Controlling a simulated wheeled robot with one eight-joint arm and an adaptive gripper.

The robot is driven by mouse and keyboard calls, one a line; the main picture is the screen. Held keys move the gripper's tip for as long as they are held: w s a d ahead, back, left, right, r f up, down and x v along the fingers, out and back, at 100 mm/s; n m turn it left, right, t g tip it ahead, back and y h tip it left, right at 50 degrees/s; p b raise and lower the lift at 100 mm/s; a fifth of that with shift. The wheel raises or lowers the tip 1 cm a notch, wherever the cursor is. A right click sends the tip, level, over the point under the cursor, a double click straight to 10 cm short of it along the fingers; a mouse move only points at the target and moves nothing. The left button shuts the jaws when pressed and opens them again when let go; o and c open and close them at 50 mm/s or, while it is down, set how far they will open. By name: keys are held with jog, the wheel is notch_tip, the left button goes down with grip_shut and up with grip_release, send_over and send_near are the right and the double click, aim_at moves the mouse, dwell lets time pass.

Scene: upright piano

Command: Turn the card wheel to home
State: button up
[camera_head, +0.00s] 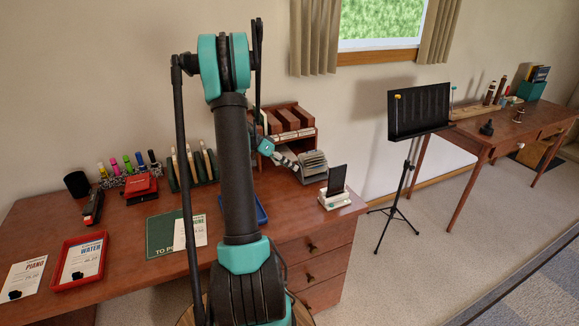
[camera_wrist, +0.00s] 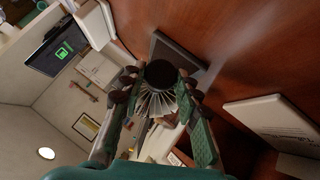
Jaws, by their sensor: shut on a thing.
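The card wheel (camera_head: 313,166) is a grey rotary file of fanned cards on the right part of the brown desk. In the wrist view its pale cards (camera_wrist: 155,105) fan out behind a round dark knob (camera_wrist: 160,72). My gripper (camera_head: 298,165) is at the left side of the wheel. In the wrist view my gripper (camera_wrist: 160,82) has its two fingers on either side of the knob, shut on it. The fingers and knob hide part of the cards. I cannot read any card or tell which one is in front.
A phone on a white stand (camera_head: 336,188) is close to the right of the wheel; its screen (camera_wrist: 62,48) shows a green icon. A wooden organizer (camera_head: 290,118) stands behind. A blue tray (camera_head: 262,210) lies in front, partly hidden by my arm. A music stand (camera_head: 418,110) is farther right.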

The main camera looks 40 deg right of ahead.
jog(key=shift+w+n+g, duration=0.1)
jog(key=shift+n+g, duration=0.2)
dwell(0.4)
jog(key=o, duration=1.1)
jog(key=shift+o, duration=0.2)
jog(key=v, duration=1.2)
jog(key=shift+d, duration=0.1)
